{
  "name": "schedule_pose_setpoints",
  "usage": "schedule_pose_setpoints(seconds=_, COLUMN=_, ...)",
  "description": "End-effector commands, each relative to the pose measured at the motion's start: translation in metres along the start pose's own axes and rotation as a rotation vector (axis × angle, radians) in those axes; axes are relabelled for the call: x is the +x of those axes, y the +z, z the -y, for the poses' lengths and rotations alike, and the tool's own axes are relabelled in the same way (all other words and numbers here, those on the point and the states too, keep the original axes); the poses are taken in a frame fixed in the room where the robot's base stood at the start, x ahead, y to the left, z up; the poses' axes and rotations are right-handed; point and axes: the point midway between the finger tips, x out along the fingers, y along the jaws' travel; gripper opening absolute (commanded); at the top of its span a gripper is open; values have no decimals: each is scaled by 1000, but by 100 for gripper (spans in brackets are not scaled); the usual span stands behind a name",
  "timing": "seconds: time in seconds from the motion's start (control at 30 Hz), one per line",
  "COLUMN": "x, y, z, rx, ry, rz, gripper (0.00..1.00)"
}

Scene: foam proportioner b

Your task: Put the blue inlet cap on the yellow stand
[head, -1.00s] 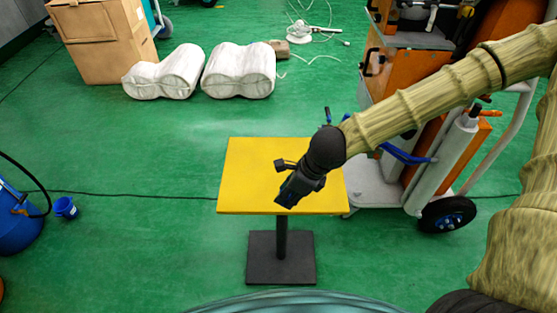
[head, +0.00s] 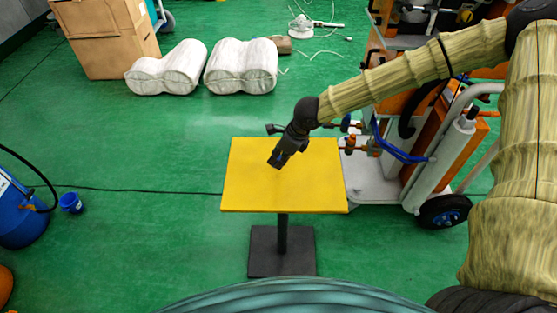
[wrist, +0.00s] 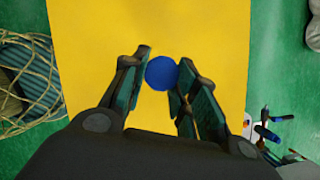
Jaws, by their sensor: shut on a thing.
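The blue inlet cap (wrist: 161,73) shows as a round blue disc between my fingertips in the wrist view. My gripper (wrist: 163,76) is shut on it. In the head view my gripper (head: 276,162) is over the rear middle of the yellow stand (head: 310,192), pointing down and to the left. The cap cannot be made out clearly there. The stand's flat yellow top (wrist: 85,25) fills the middle of the wrist view behind the cap. I cannot tell whether the cap touches it.
The stand's visible top is otherwise bare. A wheeled cart (head: 378,185) with orange equipment and blue hoses stands close on its right. A small blue bucket (head: 71,203) and a blue drum (head: 22,218) are at the left. White rolls (head: 241,67) lie behind on green floor.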

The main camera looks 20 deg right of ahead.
Motion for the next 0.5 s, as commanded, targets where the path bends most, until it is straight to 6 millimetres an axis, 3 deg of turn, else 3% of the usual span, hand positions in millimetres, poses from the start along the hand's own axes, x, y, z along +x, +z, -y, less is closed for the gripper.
schedule_pose_setpoints(seconds=0.13, x=3, y=4, z=8, rx=2, ry=1, rz=0, gripper=0)
schedule_pose_setpoints(seconds=0.5, x=34, y=-9, z=6, rx=-1, ry=2, rz=0, gripper=0)
